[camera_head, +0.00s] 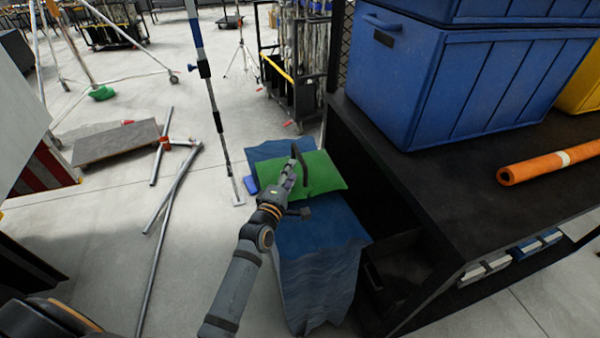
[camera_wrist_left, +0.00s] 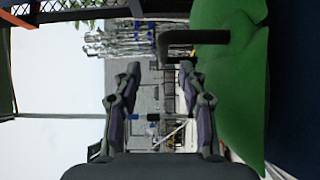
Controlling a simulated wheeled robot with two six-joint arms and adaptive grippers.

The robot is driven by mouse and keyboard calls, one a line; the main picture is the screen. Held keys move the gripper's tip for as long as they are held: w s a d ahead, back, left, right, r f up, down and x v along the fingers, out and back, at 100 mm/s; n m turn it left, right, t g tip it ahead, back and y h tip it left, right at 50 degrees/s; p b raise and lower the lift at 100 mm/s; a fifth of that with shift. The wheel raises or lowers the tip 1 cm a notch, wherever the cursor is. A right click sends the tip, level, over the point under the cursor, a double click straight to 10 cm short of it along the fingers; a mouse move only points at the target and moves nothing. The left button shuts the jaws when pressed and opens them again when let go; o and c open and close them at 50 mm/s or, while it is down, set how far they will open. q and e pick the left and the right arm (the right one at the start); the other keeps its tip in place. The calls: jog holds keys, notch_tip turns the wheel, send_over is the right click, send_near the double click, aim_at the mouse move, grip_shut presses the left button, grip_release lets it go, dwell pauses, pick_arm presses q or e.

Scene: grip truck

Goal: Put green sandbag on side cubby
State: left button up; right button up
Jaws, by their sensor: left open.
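My left gripper (camera_head: 290,172) is at the sandbag's near left side, close to the handle. In the left wrist view the gripper (camera_wrist_left: 158,85) is open, with the handle (camera_wrist_left: 190,37) just beyond one fingertip and the sandbag (camera_wrist_left: 230,90) along the right. I cannot tell whether a finger touches the handle. The cart's dark side cubby (camera_head: 395,262) is right of the cloth. My right gripper does not show.
Blue bins (camera_head: 435,85) and an orange roll (camera_head: 550,162) sit on the cart top (camera_head: 440,190). A blue and white pole (camera_head: 208,90) stands left of the sandbag. Metal pipes (camera_head: 170,205) lie on the floor at left. The cart's edge rises close to the sandbag's right.

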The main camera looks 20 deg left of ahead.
aim_at(299, 153)
pick_arm(q)
jog(key=w, duration=0.4)
jog(key=shift+w+f, duration=0.1)
jog(key=shift+f, duration=0.1)
jog(key=shift+w+r, duration=0.1)
jog(key=shift+w, duration=0.05)
jog(key=w, duration=0.5)
jog(key=shift+a+f, duration=0.1)
jog(key=shift+f, duration=0.15)
jog(key=shift+s+r, duration=0.15)
jog(key=shift+s, duration=0.1)
jog(key=shift+c, duration=0.8)
jog(key=shift+w, duration=0.1)
grip_shut()
jog(key=shift+w+r, duration=0.1)
jog(key=shift+r, duration=0.15)
